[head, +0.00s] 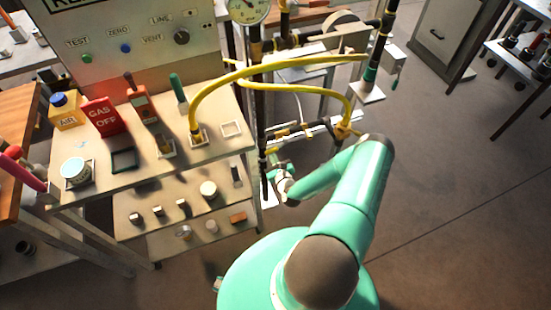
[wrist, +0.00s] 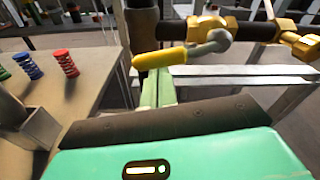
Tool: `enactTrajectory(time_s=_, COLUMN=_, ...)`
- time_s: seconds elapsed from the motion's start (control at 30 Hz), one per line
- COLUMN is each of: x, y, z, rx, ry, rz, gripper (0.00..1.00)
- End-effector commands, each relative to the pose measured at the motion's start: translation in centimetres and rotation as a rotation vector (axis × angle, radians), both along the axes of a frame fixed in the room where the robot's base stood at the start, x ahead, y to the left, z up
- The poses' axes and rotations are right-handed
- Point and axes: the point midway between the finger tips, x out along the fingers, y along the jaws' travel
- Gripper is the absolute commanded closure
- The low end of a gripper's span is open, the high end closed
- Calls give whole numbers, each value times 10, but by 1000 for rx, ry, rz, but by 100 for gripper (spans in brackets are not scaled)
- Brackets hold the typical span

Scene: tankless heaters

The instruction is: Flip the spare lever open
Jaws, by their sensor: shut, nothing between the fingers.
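A lever with a yellow handle (wrist: 160,58) and a grey bent arm sits on a brass valve (wrist: 212,28) in the wrist view. I take it as the spare lever. Its handle points left, roughly along the dark horizontal pipe. In the head view the yellow handle (head: 284,134) is small, behind my gripper. My gripper (wrist: 158,82) shows in the wrist view as pale green fingers, shut and empty, with tips just below the handle. I cannot tell whether they touch it. In the head view my gripper (head: 274,160) is partly hidden by my wrist.
A dark upright pipe (wrist: 143,30) stands just behind the handle. A bench (head: 110,180) with a yellow hose (head: 215,88), a red gas-off sign (head: 102,117) and tools lies to the left. Metal frame rails (wrist: 240,75) run behind the valve. Floor on the right is clear.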

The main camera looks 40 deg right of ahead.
Motion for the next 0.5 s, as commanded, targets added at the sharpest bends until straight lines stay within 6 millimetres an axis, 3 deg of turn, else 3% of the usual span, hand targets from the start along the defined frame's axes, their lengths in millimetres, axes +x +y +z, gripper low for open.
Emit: enactTrajectory(time_s=0.5, x=2, y=4, z=14, rx=-4, ry=-1, rz=1, gripper=100)
